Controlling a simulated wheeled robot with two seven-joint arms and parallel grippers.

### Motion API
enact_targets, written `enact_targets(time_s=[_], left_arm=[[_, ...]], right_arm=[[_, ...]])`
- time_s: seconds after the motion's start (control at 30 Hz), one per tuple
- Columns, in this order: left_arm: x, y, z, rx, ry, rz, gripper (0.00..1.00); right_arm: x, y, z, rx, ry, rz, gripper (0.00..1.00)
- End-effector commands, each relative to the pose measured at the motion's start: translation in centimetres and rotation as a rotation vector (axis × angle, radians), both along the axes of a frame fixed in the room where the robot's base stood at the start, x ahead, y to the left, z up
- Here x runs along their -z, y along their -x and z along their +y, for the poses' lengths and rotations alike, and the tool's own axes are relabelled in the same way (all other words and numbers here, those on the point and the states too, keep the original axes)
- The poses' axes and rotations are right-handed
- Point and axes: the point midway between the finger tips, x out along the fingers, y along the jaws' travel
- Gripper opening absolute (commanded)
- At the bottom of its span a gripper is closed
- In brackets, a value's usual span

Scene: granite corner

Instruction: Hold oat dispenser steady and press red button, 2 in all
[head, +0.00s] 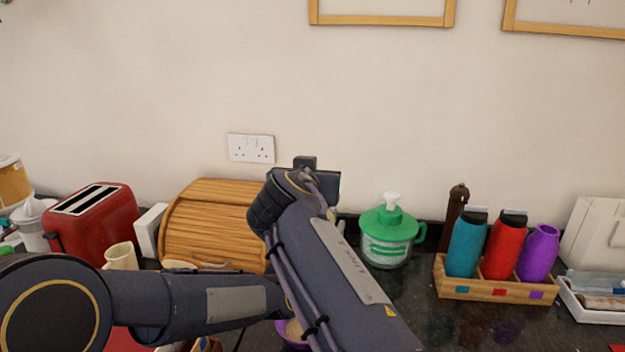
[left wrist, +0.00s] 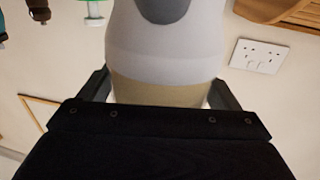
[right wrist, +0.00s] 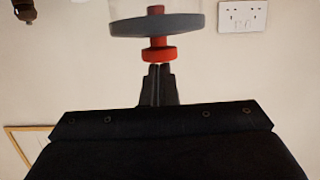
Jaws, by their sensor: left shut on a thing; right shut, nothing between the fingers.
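The oat dispenser (left wrist: 160,50) fills the middle of the left wrist view, with a pale body, a tan band near my gripper and a darker grey part at the top. My left gripper (left wrist: 158,88) is shut around it, one finger on each side. In the right wrist view the red button (right wrist: 158,54) sits against a grey disc (right wrist: 185,25). My right gripper (right wrist: 158,70) is shut and empty, its fingertips right at the button; I cannot tell whether they touch. In the head view my arms hide the dispenser and the button.
A purple bowl (head: 282,334) with tan contents shows partly below my arms. A wooden bread bin (head: 205,225) and red toaster (head: 100,215) stand left. A green-lidded pump jar (head: 388,240) and a bottle rack (head: 490,291) stand right. Dark counter is clear between jar and rack.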

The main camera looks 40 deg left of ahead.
Motion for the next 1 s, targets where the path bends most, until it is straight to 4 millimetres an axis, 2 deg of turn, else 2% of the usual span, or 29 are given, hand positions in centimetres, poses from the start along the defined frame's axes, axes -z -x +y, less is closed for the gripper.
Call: enact_targets(time_s=[0.27, 0.47, 0.83, 1.0], left_arm=[[-0.1, 0.0, 0.0, 0.001, -0.001, -0.003, 0.38], [-0.1, 0.0, 0.0, 0.001, 0.000, -0.002, 0.38], [-0.1, 0.0, 0.0, 0.000, -0.001, -0.002, 0.38], [-0.1, 0.0, 0.0, 0.000, -0.001, -0.002, 0.38]], right_arm=[[-3.1, 0.0, 0.1, -0.002, -0.005, 0.000, 0.00], [-3.9, 2.1, -1.1, -0.004, -0.002, -0.002, 0.00], [-5.4, 7.3, -3.9, -0.004, -0.004, -0.003, 0.00], [-5.6, 8.4, -4.6, -0.003, -0.003, -0.002, 0.00]])
